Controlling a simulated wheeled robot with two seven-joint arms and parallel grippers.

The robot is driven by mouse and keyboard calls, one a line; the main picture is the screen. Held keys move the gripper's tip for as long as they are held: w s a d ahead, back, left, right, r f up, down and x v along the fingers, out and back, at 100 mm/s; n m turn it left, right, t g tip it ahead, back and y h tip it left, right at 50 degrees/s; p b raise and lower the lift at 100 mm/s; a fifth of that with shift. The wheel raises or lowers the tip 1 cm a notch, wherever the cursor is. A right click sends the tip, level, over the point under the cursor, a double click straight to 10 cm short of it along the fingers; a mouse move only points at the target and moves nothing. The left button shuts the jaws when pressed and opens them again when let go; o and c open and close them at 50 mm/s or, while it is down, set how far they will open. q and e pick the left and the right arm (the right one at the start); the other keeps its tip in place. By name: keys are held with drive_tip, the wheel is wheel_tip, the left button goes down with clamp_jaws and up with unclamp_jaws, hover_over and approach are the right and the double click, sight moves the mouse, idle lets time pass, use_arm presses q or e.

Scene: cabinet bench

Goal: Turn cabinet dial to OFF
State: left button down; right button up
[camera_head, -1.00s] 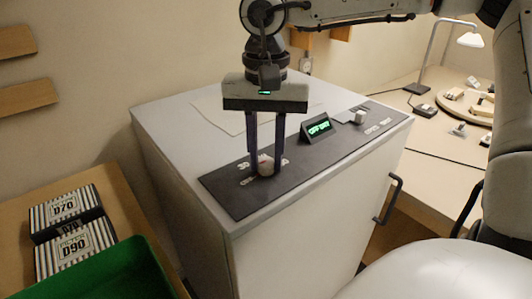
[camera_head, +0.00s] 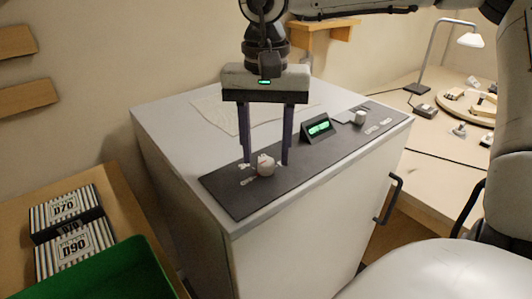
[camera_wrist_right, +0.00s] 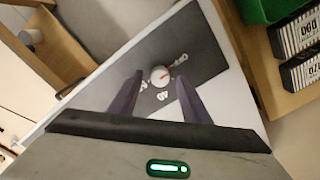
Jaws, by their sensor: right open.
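The cabinet dial (camera_head: 265,167) is a small round pale knob on the dark panel (camera_head: 225,191) on top of the white cabinet (camera_head: 290,243). In the right wrist view the dial (camera_wrist_right: 160,76) shows a red pointer mark, with white lettering around it too small to read surely. My right gripper (camera_head: 266,163) is open above the dial. Its two dark fingers point down on either side of the knob and look apart from it. A small display (camera_head: 318,128) on the panel glows green; its text is unclear. My left gripper is not in view.
A second pale knob (camera_head: 360,118) stands farther along the panel. A green bin (camera_head: 110,272) and striped filter boxes (camera_head: 75,247) sit at left. A black door handle (camera_head: 391,198) juts from the cabinet. A lamp (camera_head: 470,40) stands on the bench at right.

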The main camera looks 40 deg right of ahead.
sight(266, 161)
wheel_tip(266, 161, up, 9)
idle(0.3)
drive_tip(key=shift+f, duration=0.1)
idle(0.4)
